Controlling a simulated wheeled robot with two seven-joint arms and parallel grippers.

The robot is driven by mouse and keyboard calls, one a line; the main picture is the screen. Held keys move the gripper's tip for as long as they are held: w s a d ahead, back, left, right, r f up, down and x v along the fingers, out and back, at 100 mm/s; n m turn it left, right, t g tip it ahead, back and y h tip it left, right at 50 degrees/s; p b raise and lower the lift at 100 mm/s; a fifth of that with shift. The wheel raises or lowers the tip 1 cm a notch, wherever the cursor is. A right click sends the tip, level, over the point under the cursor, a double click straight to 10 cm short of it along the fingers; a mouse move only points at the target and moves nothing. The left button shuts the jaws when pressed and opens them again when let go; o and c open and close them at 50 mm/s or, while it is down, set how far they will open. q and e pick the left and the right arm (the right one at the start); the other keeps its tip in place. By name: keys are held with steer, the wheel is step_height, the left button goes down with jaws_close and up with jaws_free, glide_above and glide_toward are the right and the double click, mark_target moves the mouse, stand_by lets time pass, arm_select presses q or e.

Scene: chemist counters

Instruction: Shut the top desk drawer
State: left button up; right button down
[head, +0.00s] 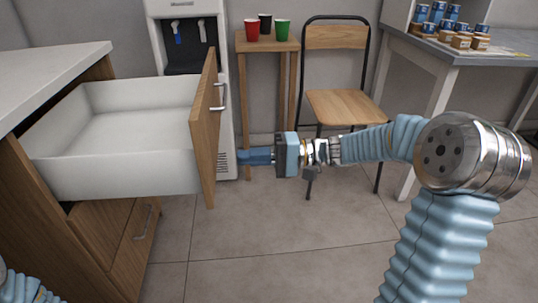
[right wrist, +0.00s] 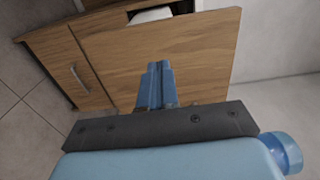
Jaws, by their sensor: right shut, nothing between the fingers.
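The top desk drawer (head: 130,170) is pulled far out of the wooden desk in the head view. It is white inside and looks empty. Its wooden front (head: 205,140) faces right and has a metal handle (head: 218,95). My right gripper (head: 242,157) is shut and empty, to the right of the drawer front and pointing at it. A small gap seems to lie between the fingertips and the front. In the right wrist view the shut blue fingers (right wrist: 157,68) point toward a broad wooden panel (right wrist: 200,45). My left gripper is out of view.
A lower drawer (head: 135,235) with a handle is shut below. A water dispenser (head: 185,40) stands behind the open drawer. Further right are a small wooden stand (head: 267,46) with cups, a chair (head: 345,105) and a grey table (head: 460,52). The floor (head: 270,230) in front is clear.

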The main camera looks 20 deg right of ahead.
mark_target(208, 161)
steer(key=x, duration=0.6)
steer(key=shift+a+f, duration=0.15)
steer(key=shift+a, duration=0.4)
steer(key=b+x, duration=0.2)
steer(key=x, duration=0.3)
steer(key=b+x, duration=0.3)
steer(key=x, duration=0.3)
steer(key=b+x, duration=0.3)
steer(key=x, duration=0.3)
steer(key=shift+f, duration=0.3)
steer(key=x, duration=1.7)
steer(key=shift+w+a+r+b, duration=0.1)
steer(key=shift+r+b, duration=0.2)
steer(key=shift+r, duration=0.1)
steer(key=shift+a+r, duration=0.1)
steer(key=shift+r, duration=0.05)
